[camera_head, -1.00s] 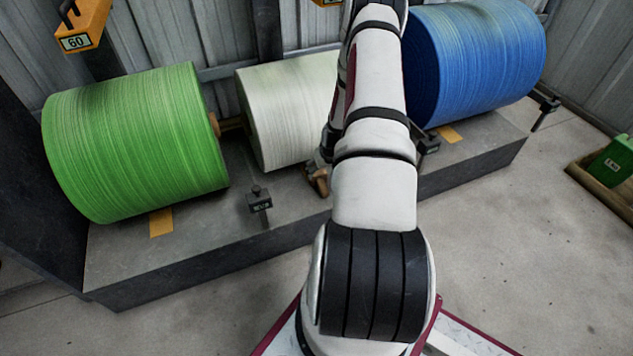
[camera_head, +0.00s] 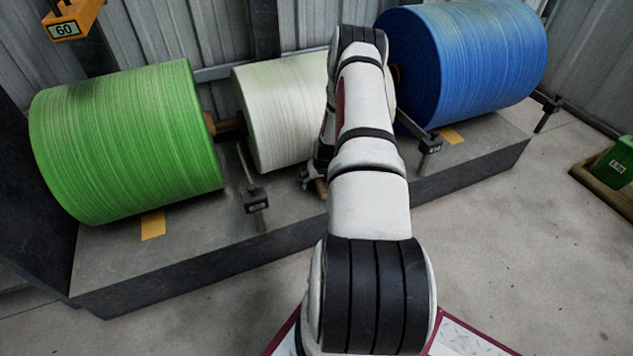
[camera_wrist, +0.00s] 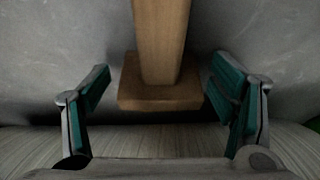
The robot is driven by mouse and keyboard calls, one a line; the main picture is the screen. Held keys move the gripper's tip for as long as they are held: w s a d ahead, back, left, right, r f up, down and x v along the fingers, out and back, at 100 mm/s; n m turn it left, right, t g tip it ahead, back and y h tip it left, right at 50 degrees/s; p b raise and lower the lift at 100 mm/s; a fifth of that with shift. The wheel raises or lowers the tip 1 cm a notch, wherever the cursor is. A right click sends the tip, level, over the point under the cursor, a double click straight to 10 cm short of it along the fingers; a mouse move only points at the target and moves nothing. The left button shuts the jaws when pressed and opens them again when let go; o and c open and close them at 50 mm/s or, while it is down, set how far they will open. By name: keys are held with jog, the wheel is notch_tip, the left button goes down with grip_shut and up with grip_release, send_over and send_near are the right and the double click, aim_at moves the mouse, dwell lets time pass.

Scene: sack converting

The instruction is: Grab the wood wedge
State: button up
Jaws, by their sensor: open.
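The wood wedge (camera_wrist: 160,97) is brown and lies in the middle of the wrist view, with a narrower bar running up out of the picture and a wider block at its near end. My gripper (camera_wrist: 160,72) is open, with one teal-padded finger on each side of the wood and a gap on both sides. In the head view a small brown piece of the wedge (camera_head: 321,188) shows beside my arm, in front of the white roll. My gripper (camera_head: 308,180) is mostly hidden there behind my arm.
A white roll (camera_head: 285,115) stands close behind, between a green roll (camera_head: 125,140) and a blue roll (camera_head: 475,60) on a grey plinth (camera_head: 130,265). Dark metal stands with tags (camera_head: 254,198) rise at its front edge. The floor in front is clear.

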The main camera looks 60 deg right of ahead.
jog(key=shift+c, duration=0.3)
jog(key=c, duration=1.4)
jog(key=shift+o, duration=0.2)
jog(key=shift+r, duration=0.15)
